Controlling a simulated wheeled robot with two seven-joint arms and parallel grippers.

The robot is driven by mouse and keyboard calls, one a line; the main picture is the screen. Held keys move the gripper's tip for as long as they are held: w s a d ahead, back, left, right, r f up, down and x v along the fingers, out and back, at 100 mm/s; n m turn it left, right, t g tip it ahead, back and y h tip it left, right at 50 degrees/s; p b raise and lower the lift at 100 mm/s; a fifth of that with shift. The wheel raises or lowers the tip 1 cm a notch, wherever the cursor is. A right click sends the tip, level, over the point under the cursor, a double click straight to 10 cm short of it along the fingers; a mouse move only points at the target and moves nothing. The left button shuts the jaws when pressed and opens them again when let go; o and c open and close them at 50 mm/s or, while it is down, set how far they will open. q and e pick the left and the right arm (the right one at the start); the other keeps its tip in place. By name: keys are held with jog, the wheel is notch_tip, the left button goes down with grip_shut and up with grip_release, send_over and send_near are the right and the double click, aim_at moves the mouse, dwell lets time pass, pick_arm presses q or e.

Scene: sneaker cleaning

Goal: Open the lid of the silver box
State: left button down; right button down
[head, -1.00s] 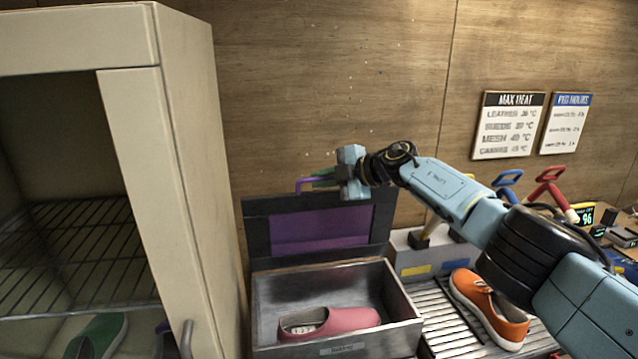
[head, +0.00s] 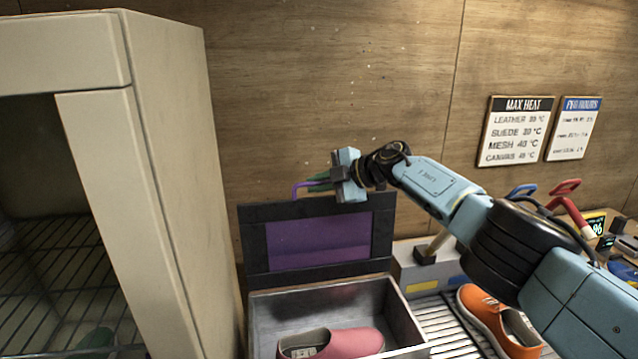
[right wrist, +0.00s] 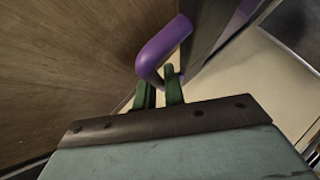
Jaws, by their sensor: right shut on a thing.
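The silver box (head: 405,322) stands at the lower middle of the head view, with a pink shoe (head: 345,343) inside. Its lid (head: 255,235), dark-framed with a purple inner panel, stands up roughly vertical at the back, so the box is open. A purple handle (head: 299,187) is at the lid's top edge; it also shows in the right wrist view (right wrist: 165,45). My right gripper (head: 318,184) has its green fingers shut on this handle; the fingers also show in the right wrist view (right wrist: 160,93). My left gripper is not in view.
A beige cabinet (head: 170,180) with wire shelves stands close on the left. An orange shoe (head: 490,315) rests on a slatted rack (head: 445,320) right of the box. A grey holder (head: 412,272) stands behind the rack. The wooden wall is close behind the lid.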

jog(key=c, duration=1.5)
grip_release()
jog(key=shift+f, duration=0.1)
jog(key=shift+p+v, duration=1.1)
jog(key=shift+v, duration=0.1)
jog(key=b+v, duration=0.1)
jog(key=v, duration=1)
jog(key=shift+s, duration=0.1)
